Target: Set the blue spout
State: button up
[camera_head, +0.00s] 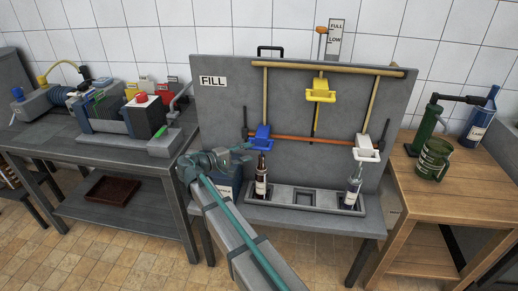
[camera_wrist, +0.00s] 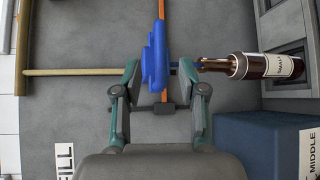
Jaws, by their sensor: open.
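The blue spout (camera_head: 262,132) sits on the left side of the grey FILL panel, at the left end of an orange horizontal bar and below a wooden rod. A brown bottle (camera_head: 261,183) with a pale label stands below it. My gripper (camera_head: 247,151) is at the panel's left side, close to the blue spout. In the wrist view my gripper (camera_wrist: 159,69) is open, with the blue spout (camera_wrist: 154,55) ahead between the fingertips. I cannot tell whether the fingers touch it. The brown bottle lies sideways in that view (camera_wrist: 275,66), right of the fingers.
A yellow spout (camera_head: 320,88) and a white spout (camera_head: 367,149) are on the same panel. A clear bottle (camera_head: 354,187) stands at the right of the grey tray (camera_head: 305,207). A blue box (camera_wrist: 262,148) is close to the right finger. A wooden table (camera_head: 448,200) stands at right.

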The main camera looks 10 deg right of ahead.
aim_at(257, 149)
jog(key=x, duration=0.6)
jog(key=shift+w+d+p, duration=0.15)
jog(key=shift+d+p, duration=0.05)
jog(key=shift+p, duration=0.1)
grip_shut()
